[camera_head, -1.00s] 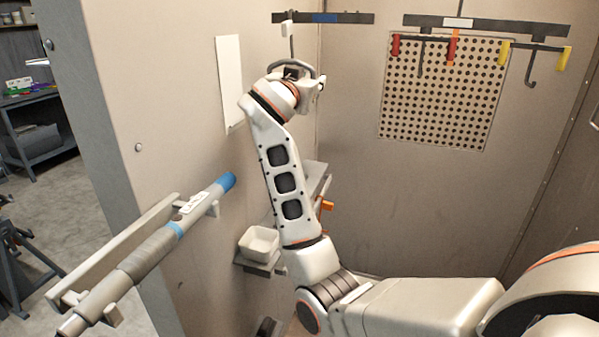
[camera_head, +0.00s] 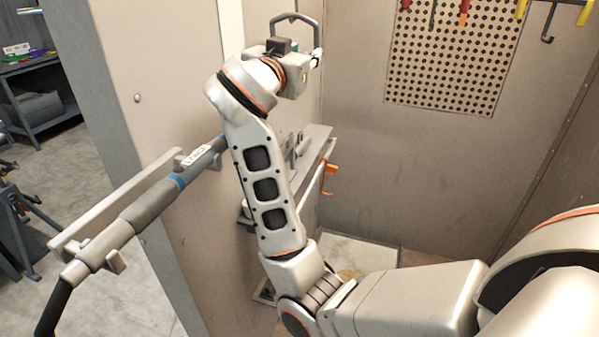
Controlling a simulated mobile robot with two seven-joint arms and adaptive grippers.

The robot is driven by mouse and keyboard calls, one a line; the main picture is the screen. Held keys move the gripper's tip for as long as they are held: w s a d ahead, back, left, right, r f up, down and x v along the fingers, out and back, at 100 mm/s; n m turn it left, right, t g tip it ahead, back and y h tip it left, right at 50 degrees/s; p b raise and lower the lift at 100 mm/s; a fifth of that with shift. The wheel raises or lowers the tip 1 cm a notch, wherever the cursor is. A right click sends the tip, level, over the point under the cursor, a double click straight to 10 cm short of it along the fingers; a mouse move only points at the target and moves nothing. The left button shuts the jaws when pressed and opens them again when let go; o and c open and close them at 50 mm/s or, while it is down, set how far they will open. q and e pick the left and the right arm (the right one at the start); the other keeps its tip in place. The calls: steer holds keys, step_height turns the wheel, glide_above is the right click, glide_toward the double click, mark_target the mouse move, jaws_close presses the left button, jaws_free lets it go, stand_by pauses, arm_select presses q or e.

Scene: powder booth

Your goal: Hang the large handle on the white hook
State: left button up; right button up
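My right gripper (camera_head: 306,52) is at the top of the view, near the booth's back corner. The large handle (camera_head: 297,17), a dark grey U-shaped loop, stands up out of it with the bend on top. The gripper appears shut on the handle's lower part; the contact itself is mostly hidden by the gripper body. The white hook is not in view now. My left gripper is not in view.
A grey and blue wand (camera_head: 150,205) lies on a rack on the left wall. A perforated panel (camera_head: 455,55) and hanging hooks (camera_head: 548,25) are on the back wall. A shelf with an orange part (camera_head: 330,170) stands behind my arm.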

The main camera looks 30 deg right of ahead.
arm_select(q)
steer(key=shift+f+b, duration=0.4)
arm_select(e)
steer(key=s+a+f+n+t+y, duration=0.2)
steer(key=s+f+n+y, duration=0.1)
steer(key=f, duration=0.8)
steer(key=s+a+f+n+t+y, duration=0.2)
steer(key=s+f+n+t+y, duration=0.1)
steer(key=f, duration=0.9)
steer(key=shift+a+f+n+y, duration=0.15)
steer(key=shift+n+y, duration=0.25)
steer(key=shift+y, duration=0.2)
